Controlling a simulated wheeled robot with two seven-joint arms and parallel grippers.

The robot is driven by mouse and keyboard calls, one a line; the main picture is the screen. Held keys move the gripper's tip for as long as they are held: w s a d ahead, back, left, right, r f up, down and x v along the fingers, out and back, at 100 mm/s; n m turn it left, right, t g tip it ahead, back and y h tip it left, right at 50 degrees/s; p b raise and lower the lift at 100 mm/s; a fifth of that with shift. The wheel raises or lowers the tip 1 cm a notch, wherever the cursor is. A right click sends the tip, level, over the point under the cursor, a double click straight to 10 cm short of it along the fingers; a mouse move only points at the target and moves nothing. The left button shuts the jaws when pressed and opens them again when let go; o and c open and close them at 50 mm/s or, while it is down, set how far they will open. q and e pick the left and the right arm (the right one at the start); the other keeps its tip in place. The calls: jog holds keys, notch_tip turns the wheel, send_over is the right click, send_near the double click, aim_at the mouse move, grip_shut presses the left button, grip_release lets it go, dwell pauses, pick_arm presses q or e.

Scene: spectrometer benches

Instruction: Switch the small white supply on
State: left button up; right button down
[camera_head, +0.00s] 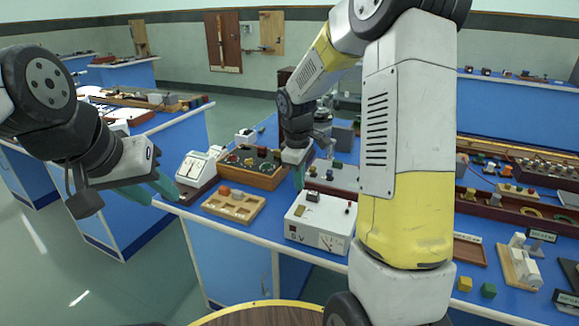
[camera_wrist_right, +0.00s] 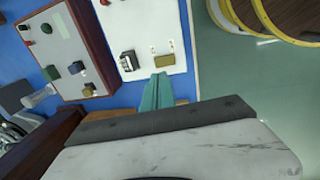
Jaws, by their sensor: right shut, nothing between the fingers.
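The small white supply (camera_head: 319,222) is a white box marked "5 V" with a dial on its front, standing at the bench's front edge. Its top carries a dark switch-like part with a brass plate (camera_head: 313,197) and red and black terminals. In the right wrist view the supply (camera_wrist_right: 147,22) shows a black part (camera_wrist_right: 129,61) and a brass plate (camera_wrist_right: 165,46). My right gripper (camera_head: 299,184) is shut and empty, its green fingertips (camera_wrist_right: 158,78) close to the supply's edge near the brass plate; contact cannot be told. My left gripper (camera_head: 163,196) appears open and empty, left of the bench corner.
A wooden tray (camera_head: 234,207) stands left of the supply, with a white meter (camera_head: 196,170) and a wood-framed control box (camera_head: 249,170) behind it. A red-framed grey panel (camera_wrist_right: 63,45) stands beside the supply. My right arm hides bench space to the supply's right.

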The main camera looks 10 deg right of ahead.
aim_at(299, 211)
jog(key=f, duration=0.5)
jog(key=w+f, duration=0.1)
jog(key=f, duration=0.1)
jog(key=shift+d+f, duration=0.3)
jog(key=shift+f, duration=0.1)
jog(key=shift+w+d+f+g, duration=0.15)
jog(key=shift+f+g, duration=0.15)
jog(key=shift+g, duration=0.2)
jog(key=shift+s+f, duration=0.1)
jog(key=shift+s, duration=0.2)
jog(key=shift+s+a, duration=0.55)
jog(key=shift+s, duration=0.05)
notch_tip(299, 211, up, 14)
jog(key=shift+s+a+r, duration=0.15)
jog(key=shift+r, duration=0.1)
